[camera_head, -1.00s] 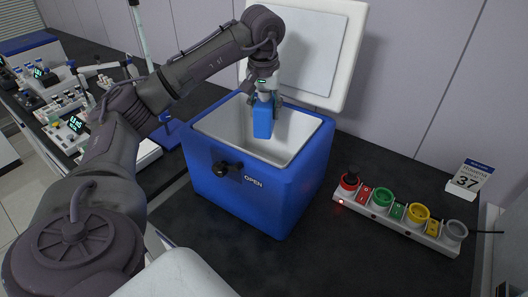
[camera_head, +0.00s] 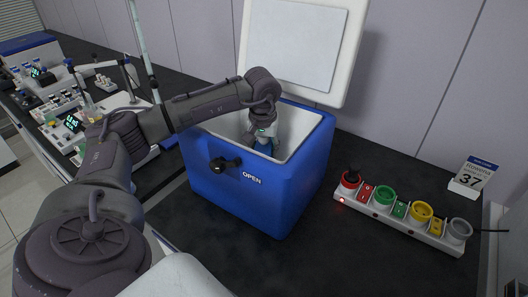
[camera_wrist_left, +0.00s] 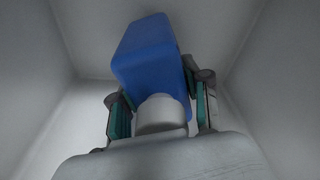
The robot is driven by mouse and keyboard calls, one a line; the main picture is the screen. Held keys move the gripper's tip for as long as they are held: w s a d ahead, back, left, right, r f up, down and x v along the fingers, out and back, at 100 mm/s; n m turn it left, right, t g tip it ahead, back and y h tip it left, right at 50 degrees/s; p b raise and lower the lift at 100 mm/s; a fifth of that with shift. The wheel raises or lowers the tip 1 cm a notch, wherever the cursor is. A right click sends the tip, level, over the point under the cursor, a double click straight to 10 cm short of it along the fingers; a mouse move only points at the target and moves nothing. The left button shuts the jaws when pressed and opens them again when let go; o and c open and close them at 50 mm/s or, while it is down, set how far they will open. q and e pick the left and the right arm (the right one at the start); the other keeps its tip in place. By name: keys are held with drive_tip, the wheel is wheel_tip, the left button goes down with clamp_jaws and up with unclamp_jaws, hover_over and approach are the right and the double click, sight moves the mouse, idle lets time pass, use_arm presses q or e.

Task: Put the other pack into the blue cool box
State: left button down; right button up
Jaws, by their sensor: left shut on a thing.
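The blue cool box (camera_head: 235,198) stands open on the dark bench, with its white lid (camera_head: 292,45) tipped up at the back. My left gripper (camera_head: 265,146) reaches down inside the box. It is shut on a blue pack (camera_head: 264,149), of which only a small part shows in the head view. In the left wrist view the blue pack (camera_wrist_left: 150,55) with its white cap (camera_wrist_left: 161,115) sits between the two fingers of the gripper (camera_wrist_left: 160,112), with the white inner walls around it. I cannot tell whether the pack touches the floor of the box. My right gripper is not in view.
A power strip (camera_head: 400,220) with red, green, yellow and grey sockets lies right of the box. Lab equipment (camera_head: 75,120) fills the bench at the left. The bench in front of the power strip is clear.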

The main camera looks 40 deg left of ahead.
use_arm(q)
drive_tip(key=shift+f, duration=0.8)
drive_tip(key=c, duration=0.5)
unclamp_jaws()
drive_tip(key=shift+f, duration=0.15)
drive_tip(key=shift+c, duration=0.2)
drive_tip(key=shift+r, duration=0.55)
drive_tip(key=r, duration=0.3)
drive_tip(key=s+r+b, duration=0.1)
drive_tip(key=r, duration=0.3)
drive_tip(key=d+r, duration=0.1)
drive_tip(key=r, duration=0.3)
drive_tip(key=shift+s+r+b, duration=0.1)
drive_tip(key=shift+s+b, duration=0.2)
drive_tip(key=shift+b, duration=0.05)
